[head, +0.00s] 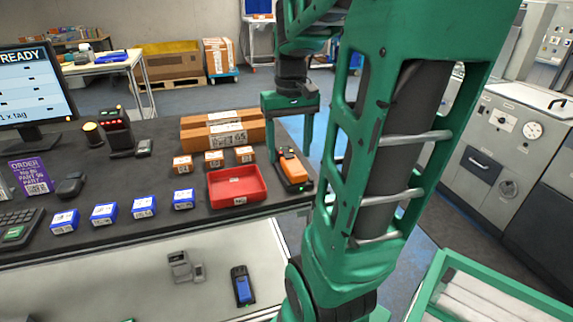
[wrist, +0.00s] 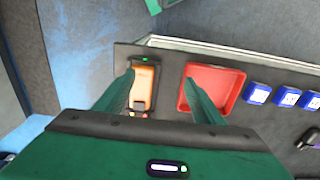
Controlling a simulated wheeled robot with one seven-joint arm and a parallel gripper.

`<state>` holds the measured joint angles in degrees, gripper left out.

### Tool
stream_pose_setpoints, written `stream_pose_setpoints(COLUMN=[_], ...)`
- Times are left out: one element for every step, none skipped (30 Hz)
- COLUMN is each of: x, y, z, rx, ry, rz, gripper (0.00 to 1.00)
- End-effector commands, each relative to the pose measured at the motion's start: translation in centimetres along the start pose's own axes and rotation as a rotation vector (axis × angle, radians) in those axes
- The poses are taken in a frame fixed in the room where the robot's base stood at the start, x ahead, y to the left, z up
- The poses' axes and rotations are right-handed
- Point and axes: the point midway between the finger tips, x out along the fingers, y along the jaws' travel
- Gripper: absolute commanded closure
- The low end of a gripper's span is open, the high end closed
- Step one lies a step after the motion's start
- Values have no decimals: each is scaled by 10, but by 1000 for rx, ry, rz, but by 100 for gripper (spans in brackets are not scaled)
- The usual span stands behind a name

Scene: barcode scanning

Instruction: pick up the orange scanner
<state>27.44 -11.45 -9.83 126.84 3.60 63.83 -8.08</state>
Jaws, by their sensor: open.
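The orange scanner (head: 291,168) rests in a dark cradle at the right end of the dark table, beside the red tray. In the wrist view the scanner (wrist: 143,88) lies ahead of my fingers, close to the left one, with a green light at the cradle's far end. My gripper (head: 291,135) is above the scanner, pointing down, with its green fingers spread. In the wrist view my gripper (wrist: 160,90) is open and holds nothing; its right finger is over the red tray's near side.
The red tray (head: 212,199) is just left of the scanner. Several small orange boxes (head: 214,159) and a long cardboard box (head: 222,138) stand behind it. Several blue boxes (head: 144,207) line the table front. A monitor (head: 30,90) stands at left. A handheld device (head: 243,286) lies on the lower shelf.

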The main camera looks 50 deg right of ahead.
Motion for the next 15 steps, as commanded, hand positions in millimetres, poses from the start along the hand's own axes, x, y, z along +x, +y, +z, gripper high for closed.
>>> stream_pose_setpoints(x=[-3,-4,-6,-8,-8,-9,-10,-9,-8,-7,-4,1,6,11,17], y=[9,13,18,22,25,28,30,32,33,34,34,34,34,34,33], z=[-17,-26,-36,-43,-48,-55,-58,-61,-64,-65,-66,-66,-66,-66,-66], rx=[6,5,1,-1,-1,-3,-5,-7,-8,-9,-10,-11,-11,-11,-12], ry=[-2,-2,-1,-1,-1,-1,-1,-2,-1,-1,-1,-3,-4,-3,-4], rz=[1,1,1,0,0,0,-1,-1,-2,-2,-2,-2,-2,-2,-2], gripper=[38,38,38,38,38,38,38,38,38,38,38,38,38,38,38])
